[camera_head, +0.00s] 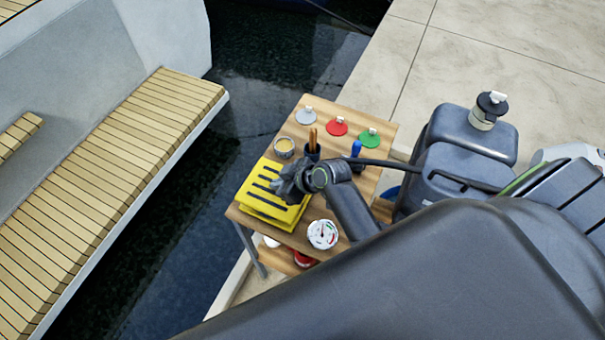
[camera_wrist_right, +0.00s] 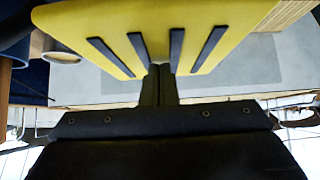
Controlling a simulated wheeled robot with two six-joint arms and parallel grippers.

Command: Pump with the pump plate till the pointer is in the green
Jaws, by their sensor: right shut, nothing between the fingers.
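The yellow pump plate (camera_head: 262,186) with dark grip strips sits at the near left of the small wooden table. It also fills the top of the right wrist view (camera_wrist_right: 155,25). My right gripper (camera_head: 284,189) is shut and empty, over the right part of the plate. In the right wrist view its closed fingertips (camera_wrist_right: 160,72) are at the plate's edge; I cannot tell whether they touch it. The round white gauge (camera_head: 322,234) stands at the table's near right. Its pointer is too small to read surely. My left gripper is not in view.
The wooden table (camera_head: 345,118) also holds grey, red (camera_head: 337,126) and green (camera_head: 369,138) discs, a tin (camera_head: 285,147), a dark cup with tools (camera_head: 311,150) and a blue-handled tool (camera_head: 356,148). Dark water (camera_head: 180,240) lies left, beside a slatted boat bench (camera_head: 90,200).

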